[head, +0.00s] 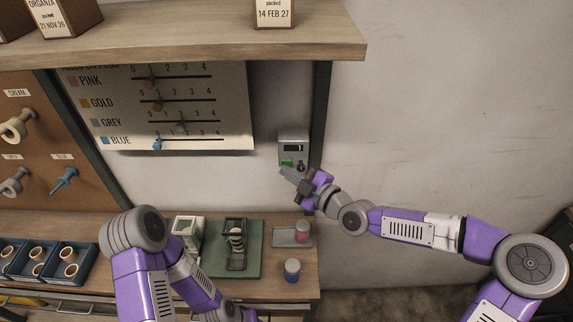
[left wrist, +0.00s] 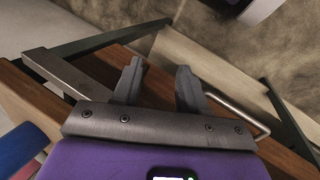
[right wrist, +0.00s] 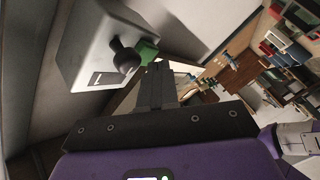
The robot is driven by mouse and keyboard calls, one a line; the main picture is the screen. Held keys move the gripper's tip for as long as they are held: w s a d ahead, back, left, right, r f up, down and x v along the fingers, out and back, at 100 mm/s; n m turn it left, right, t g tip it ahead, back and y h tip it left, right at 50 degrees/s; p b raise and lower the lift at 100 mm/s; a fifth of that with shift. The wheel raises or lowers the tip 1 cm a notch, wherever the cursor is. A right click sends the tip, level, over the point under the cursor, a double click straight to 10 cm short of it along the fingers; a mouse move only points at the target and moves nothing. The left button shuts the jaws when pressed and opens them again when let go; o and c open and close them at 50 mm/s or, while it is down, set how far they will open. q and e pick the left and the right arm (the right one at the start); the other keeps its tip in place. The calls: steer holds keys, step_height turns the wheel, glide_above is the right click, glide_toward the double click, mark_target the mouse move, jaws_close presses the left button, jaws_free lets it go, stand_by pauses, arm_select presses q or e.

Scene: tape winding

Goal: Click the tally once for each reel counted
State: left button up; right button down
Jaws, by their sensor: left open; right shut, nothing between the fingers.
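The tally (head: 293,145) is a pale grey box on the wall beside a dark post, with a dark display window, a green button (head: 287,162) and a dark knob. The tally also fills the upper left of the right wrist view (right wrist: 90,50), with the green button (right wrist: 147,52) beside the black knob (right wrist: 124,57). My right gripper (head: 284,172) is shut and empty, its tips right at the green button; I cannot tell whether they touch. My left gripper (left wrist: 158,82) is open and empty, low by the bench; the head view mostly hides it.
A winding stand (head: 236,238) sits on a green mat (head: 215,262). Blue bins (head: 73,250) with several reels are at left. A chart (head: 200,125) with sliding beads hangs on the wall. A wooden shelf (head: 200,48) overhangs above. Right of the post is bare wall.

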steer(key=shift+w, duration=0.5)
stand_by(0.3)
steer(key=shift+s, duration=0.15)
steer(key=shift+s+b, duration=0.45)
steer(key=shift+s, duration=0.35)
steer(key=shift+s, duration=0.1)
steer(key=s, duration=0.4)
steer(key=shift+s, duration=0.4)
stand_by(2.4)
